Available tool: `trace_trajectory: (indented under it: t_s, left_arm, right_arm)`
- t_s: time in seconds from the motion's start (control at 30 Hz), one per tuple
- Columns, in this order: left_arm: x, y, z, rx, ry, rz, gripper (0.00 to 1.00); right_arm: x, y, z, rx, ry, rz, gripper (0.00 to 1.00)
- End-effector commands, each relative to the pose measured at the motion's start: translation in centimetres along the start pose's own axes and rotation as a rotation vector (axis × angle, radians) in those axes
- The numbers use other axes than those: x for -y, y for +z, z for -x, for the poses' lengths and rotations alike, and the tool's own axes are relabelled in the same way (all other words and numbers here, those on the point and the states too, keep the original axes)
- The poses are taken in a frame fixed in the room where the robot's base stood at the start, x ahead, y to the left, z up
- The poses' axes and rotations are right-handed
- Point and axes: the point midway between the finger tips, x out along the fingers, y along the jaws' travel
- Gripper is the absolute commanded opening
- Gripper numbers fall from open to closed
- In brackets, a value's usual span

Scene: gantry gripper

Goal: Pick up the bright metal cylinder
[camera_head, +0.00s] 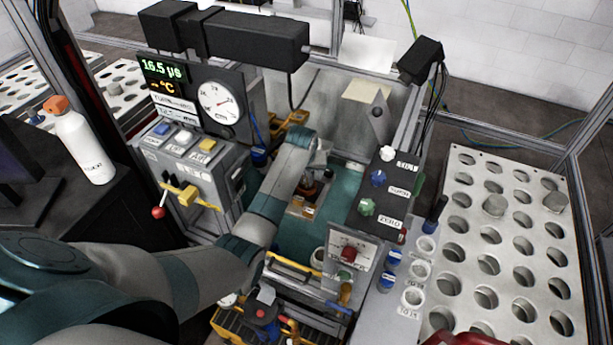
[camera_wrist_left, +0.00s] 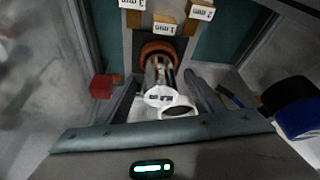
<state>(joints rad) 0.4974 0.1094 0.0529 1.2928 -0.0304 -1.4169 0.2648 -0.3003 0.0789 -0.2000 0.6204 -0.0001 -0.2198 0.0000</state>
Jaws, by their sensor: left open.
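The bright metal cylinder (camera_wrist_left: 154,74) shows in the left wrist view, standing in an orange-brown ring (camera_wrist_left: 158,49), with a small label at its near end. My left gripper (camera_wrist_left: 162,82) is open, with one dark finger on each side of the cylinder. A gap shows on the right side; whether the left finger touches I cannot tell. In the head view my left gripper (camera_head: 317,163) reaches down into the green-floored bay, and my wrist largely hides the cylinder there.
Control boxes with a lever (camera_head: 158,211) and knobs (camera_head: 367,207) flank the bay. A perforated rack (camera_head: 470,265) on the right holds a few grey cylinders (camera_head: 494,205). A red block (camera_wrist_left: 101,87) lies near the left finger.

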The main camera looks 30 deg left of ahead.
Motion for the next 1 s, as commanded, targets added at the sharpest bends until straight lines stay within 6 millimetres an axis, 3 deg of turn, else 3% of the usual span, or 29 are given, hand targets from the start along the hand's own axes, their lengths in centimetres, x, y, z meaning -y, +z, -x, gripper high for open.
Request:
trace_trajectory:
  t_s: [0.3, 0.8, 1.0]
  left_arm:
    - [0.0, -0.1, -2.1, 0.0, 0.0, 0.0, 0.61]
    - [0.0, 0.0, -2.2, 0.0, 0.0, 0.0, 0.61]
    - [0.0, 0.0, -2.2, 0.0, 0.0, 0.0, 0.13]
  right_arm:
    - [-0.1, 0.0, 0.8, 0.0, 0.0, 0.0, 0.0]
    - [-0.1, 0.0, 0.7, 0.001, 0.001, 0.001, 0.0]
    - [-0.1, 0.0, 0.7, 0.001, 0.001, 0.001, 0.0]
